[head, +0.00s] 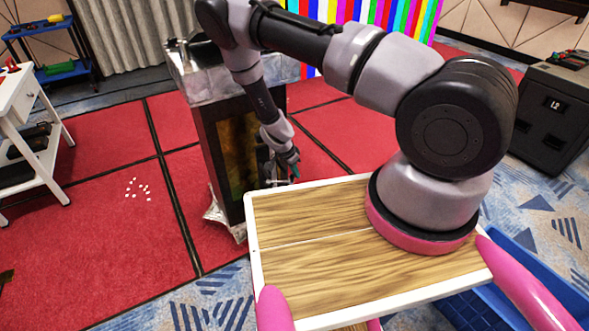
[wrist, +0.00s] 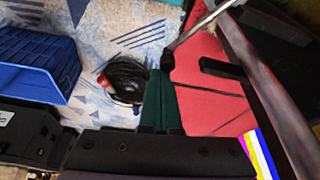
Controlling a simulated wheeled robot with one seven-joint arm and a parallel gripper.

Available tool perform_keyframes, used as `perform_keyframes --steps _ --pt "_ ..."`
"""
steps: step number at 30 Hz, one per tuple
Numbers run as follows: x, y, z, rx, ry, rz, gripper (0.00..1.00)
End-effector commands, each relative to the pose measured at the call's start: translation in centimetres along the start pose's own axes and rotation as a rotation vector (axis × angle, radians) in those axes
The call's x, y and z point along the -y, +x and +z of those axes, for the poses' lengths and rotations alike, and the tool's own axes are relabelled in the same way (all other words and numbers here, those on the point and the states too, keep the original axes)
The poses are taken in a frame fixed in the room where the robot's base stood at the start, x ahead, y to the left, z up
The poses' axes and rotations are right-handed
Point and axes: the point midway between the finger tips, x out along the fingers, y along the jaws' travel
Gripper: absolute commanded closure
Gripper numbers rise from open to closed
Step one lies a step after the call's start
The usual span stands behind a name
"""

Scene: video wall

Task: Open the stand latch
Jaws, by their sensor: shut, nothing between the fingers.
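A tall stand (head: 212,150) with a dark frame, a brownish panel and a silvery top stands upright on the red floor, left of my arm. My gripper (head: 295,173) is low beside the stand's right side, pointing down. Its teal fingers (wrist: 160,100) are shut and empty in the wrist view. There, a metal rod (wrist: 192,30) with a black end (wrist: 167,60) reaches close to the fingertips; I cannot tell whether they touch. A short black bar (wrist: 222,68) juts from the dark frame edge (wrist: 262,85) at right. I cannot tell which part is the latch.
A white side table (head: 20,110) stands at left, with a blue shelf cart (head: 45,45) behind it. A dark case (head: 548,115) is at right. A blue bin (wrist: 38,65) and a black cable coil (wrist: 125,78) lie on the carpet.

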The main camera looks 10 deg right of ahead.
Motion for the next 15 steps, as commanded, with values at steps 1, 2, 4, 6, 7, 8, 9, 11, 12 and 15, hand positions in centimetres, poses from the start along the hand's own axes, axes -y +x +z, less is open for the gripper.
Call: perform_keyframes --steps 1,2,4,6,7,8,9,11,12,15 --pt "-0.3 -0.1 0.4 -0.001 0.038 0.015 1.0" --pt "-0.5 -0.2 0.6 0.0 0.065 0.025 1.0" --pt "-0.9 -0.3 1.0 -0.001 0.127 0.046 1.0" --pt "-1.3 -0.5 1.5 -0.001 0.191 0.068 1.0" --pt "-1.5 -0.6 1.7 -0.001 0.217 0.077 1.0" --pt "-1.7 -0.7 1.9 -0.001 0.245 0.087 1.0" --pt "-1.9 -0.7 2.2 -0.001 0.28 0.1 1.0" --pt "-2.2 -0.9 2.7 -0.001 0.335 0.119 1.0" --pt "-2.4 -1.0 3.0 -0.001 0.37 0.132 1.0" --pt "-2.8 -1.3 3.9 -0.001 0.46 0.163 1.0"
